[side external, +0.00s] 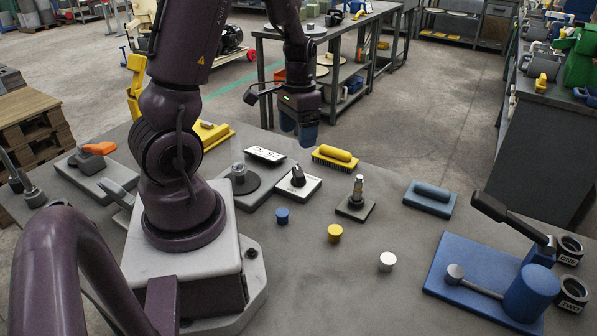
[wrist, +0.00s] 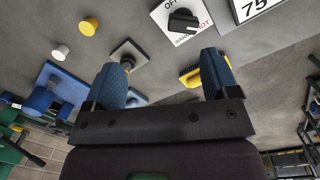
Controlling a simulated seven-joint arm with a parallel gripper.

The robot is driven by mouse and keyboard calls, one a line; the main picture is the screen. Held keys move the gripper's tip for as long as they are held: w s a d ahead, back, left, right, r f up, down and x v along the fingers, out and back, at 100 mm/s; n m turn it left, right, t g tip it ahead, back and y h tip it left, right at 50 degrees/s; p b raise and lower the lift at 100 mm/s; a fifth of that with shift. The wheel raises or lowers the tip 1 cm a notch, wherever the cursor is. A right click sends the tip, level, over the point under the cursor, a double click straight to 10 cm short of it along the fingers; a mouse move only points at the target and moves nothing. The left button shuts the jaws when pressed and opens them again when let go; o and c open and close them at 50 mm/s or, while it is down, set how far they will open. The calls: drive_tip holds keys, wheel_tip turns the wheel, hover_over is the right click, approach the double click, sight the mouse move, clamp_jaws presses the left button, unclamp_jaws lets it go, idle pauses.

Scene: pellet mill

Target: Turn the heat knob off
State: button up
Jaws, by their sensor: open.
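The heat knob (side external: 298,176) is black and sits on a white square plate on the grey bench, in the middle of the side view. In the wrist view the knob (wrist: 183,20) is at the top, with OFF printed at upper left, a partly hidden WARM below and red HOT at right. Its bar lies roughly left to right there; I cannot clearly read which mark it points to. My gripper (side external: 300,132) hangs above and behind the knob, apart from it. In the wrist view its two blue fingers (wrist: 164,70) are spread, with nothing between them.
A plate reading 75 (wrist: 257,6) lies beside the knob plate. A yellow brush (side external: 335,157), an upright metal-topped post (side external: 357,190) and a round dark-based device (side external: 240,180) stand around it. Blue (side external: 282,215), yellow (side external: 335,233) and white (side external: 387,261) cylinders lie in front.

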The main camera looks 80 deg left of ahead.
sight(298, 171)
drive_tip(key=a+f+m, duration=0.1)
drive_tip(key=f, duration=0.3)
drive_tip(key=a+f+m, duration=0.1)
drive_tip(key=f, duration=0.4)
drive_tip(key=w+a+f+m, duration=0.1)
drive_tip(key=f, duration=0.3)
drive_tip(key=shift+a+f+y, duration=0.1)
drive_tip(key=shift+f+y, duration=0.2)
drive_tip(key=shift+f, duration=0.1)
drive_tip(key=c, duration=0.9)
